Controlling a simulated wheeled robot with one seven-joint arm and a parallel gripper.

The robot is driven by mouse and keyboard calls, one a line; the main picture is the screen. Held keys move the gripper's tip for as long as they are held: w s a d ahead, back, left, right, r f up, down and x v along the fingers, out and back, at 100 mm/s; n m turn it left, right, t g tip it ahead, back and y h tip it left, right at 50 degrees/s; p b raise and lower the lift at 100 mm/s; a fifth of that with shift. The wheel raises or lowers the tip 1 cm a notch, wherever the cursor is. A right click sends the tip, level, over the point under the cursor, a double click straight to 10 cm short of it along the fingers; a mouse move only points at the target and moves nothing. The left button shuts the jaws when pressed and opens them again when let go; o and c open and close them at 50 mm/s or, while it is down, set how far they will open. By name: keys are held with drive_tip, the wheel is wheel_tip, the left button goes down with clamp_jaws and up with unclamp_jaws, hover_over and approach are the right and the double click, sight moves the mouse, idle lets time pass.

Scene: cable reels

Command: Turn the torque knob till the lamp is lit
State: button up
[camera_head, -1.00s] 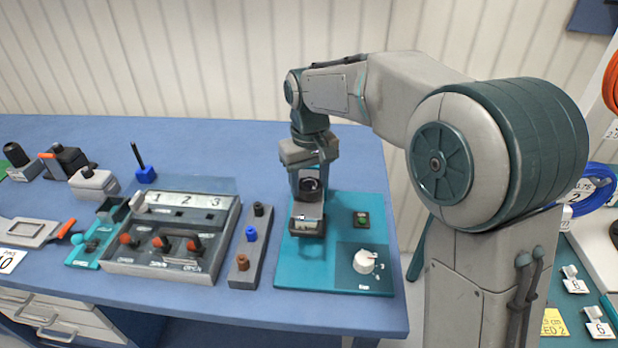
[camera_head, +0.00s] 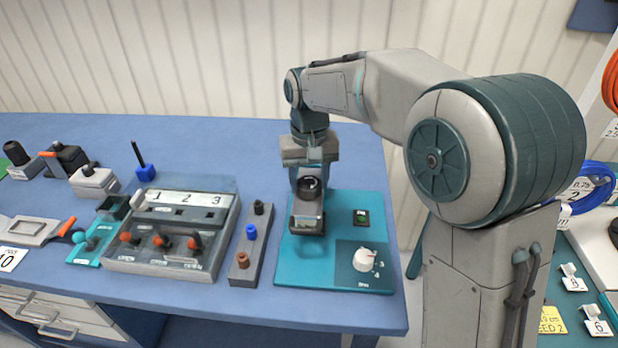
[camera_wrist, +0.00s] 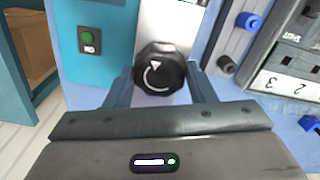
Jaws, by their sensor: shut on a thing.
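A black round knob (camera_wrist: 159,68) with a white curved arrow sits between my gripper's fingers in the wrist view. My gripper (camera_wrist: 160,88) is shut on it from both sides. In the head view the knob (camera_head: 309,188) shows on top of a grey device on the teal board (camera_head: 340,205), with my gripper (camera_head: 310,178) around it. A small green lamp (camera_wrist: 88,38) in a black square housing is beside the knob. The lamp (camera_head: 361,217) also shows in the head view, looking dark green; I cannot tell surely whether it is lit.
A white dial (camera_head: 365,260) with numbers is at the board's front right. A grey strip with black, blue and brown knobs (camera_head: 251,232) stands close to the left. A switch box (camera_head: 175,235) is farther left. The blue table (camera_head: 250,140) is clear behind.

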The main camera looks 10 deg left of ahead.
drive_tip(key=o, duration=1)
drive_tip(key=shift+r, duration=0.1)
wheel_tip(320, 180, up, 14)
drive_tip(key=shift+f, duration=0.2)
drive_tip(key=s+d+f+m+t, duration=0.15)
drive_tip(key=s+d, duration=0.25)
drive_tip(key=d, duration=0.4)
drive_tip(key=s+d+f+m, duration=0.1)
drive_tip(key=s+d+f, duration=0.25)
drive_tip(key=d, duration=0.35)
drive_tip(key=shift+m+t, duration=0.75)
drive_tip(key=shift+m, duration=0.1)
drive_tip(key=s+d+f, duration=0.3)
drive_tip(key=s, duration=0.1)
drive_tip(key=s+d+f, duration=0.2)
drive_tip(key=s+d, duration=0.1)
drive_tip(key=s, duration=0.1)
drive_tip(key=s+d+f, duration=0.3)
drive_tip(key=s, duration=0.1)
drive_tip(key=shift+d+f, duration=0.3)
drive_tip(key=shift+f, duration=0.05)
